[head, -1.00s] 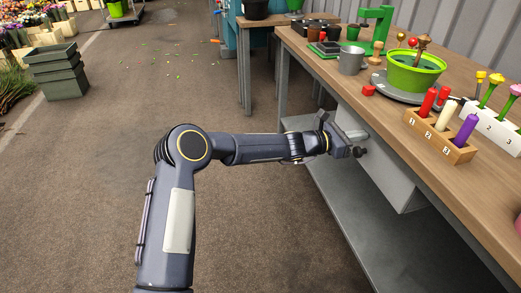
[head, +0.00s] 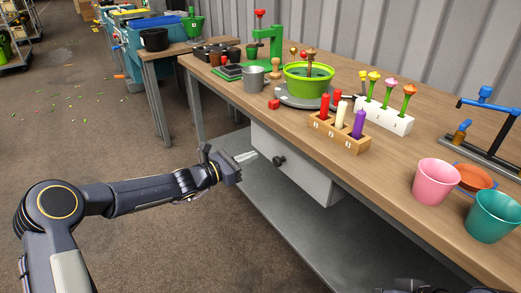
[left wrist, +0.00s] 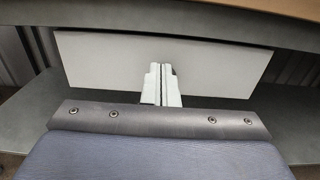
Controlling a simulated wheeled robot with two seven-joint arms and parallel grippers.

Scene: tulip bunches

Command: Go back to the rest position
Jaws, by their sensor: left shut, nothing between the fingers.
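My left gripper (head: 246,157) reaches in from the left in the head view, in front of the workbench and below its top. Its pale fingers are together with nothing between them. They point at the white drawer front (head: 305,177), left of its dark knob (head: 279,160), apparently without holding it. In the left wrist view the shut fingers (left wrist: 162,85) stand before the white drawer front (left wrist: 215,65). A dark part, probably of my right arm or gripper, just shows at the bottom right edge of the head view; its fingers cannot be made out.
The wooden workbench (head: 385,190) holds a green pot (head: 308,83), a wooden candle-like holder (head: 340,137), a white tulip block (head: 383,118), a pink pot (head: 435,182) and a teal pot (head: 492,217). A grey shelf (head: 300,225) lies below. The floor at left is open.

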